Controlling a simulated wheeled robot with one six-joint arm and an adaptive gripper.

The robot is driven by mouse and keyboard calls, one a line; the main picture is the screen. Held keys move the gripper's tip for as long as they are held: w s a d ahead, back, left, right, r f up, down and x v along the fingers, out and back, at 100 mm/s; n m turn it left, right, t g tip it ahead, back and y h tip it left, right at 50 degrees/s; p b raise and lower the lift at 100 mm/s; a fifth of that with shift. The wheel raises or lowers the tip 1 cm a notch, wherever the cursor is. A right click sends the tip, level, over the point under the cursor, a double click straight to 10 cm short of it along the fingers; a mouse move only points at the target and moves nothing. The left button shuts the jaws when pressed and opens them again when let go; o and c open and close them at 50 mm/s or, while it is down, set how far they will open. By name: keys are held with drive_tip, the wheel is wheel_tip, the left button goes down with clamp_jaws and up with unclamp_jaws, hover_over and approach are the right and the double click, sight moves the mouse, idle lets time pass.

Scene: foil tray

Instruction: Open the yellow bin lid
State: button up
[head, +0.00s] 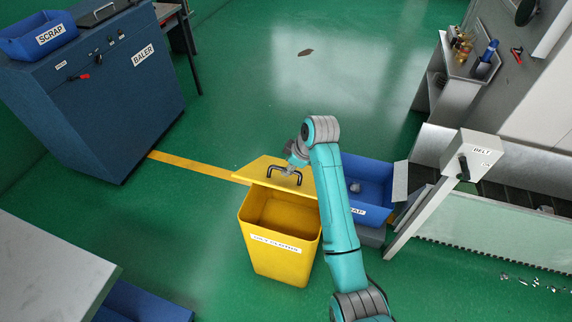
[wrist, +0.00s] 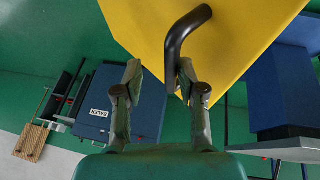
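The yellow bin (head: 284,262) stands on the green floor in the head view, with a white label on its front. Its yellow lid (head: 255,172) is raised at the back, and the bin's inside is visible. A dark handle (head: 270,170) is on the lid. In the wrist view the lid (wrist: 240,35) fills the upper right, and the curved handle (wrist: 184,36) reaches down to the inner side of the right finger. My gripper (wrist: 160,75) is at the handle with its fingers apart. In the head view my gripper (head: 289,170) is partly hidden by my arm.
A blue scrap bin (head: 372,178) stands close right of the yellow bin, partly behind my arm. The belt control post (head: 440,195) stands farther right. The blue baler (head: 110,95) is at the left. A grey table corner (head: 45,275) is at lower left. Floor behind is mostly clear.

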drive_tip(key=w+d+r, duration=0.3)
drive_tip(key=d+r, duration=0.3)
drive_tip(key=r, duration=0.4)
drive_tip(key=shift+r, duration=0.2)
idle(1.3)
idle(0.5)
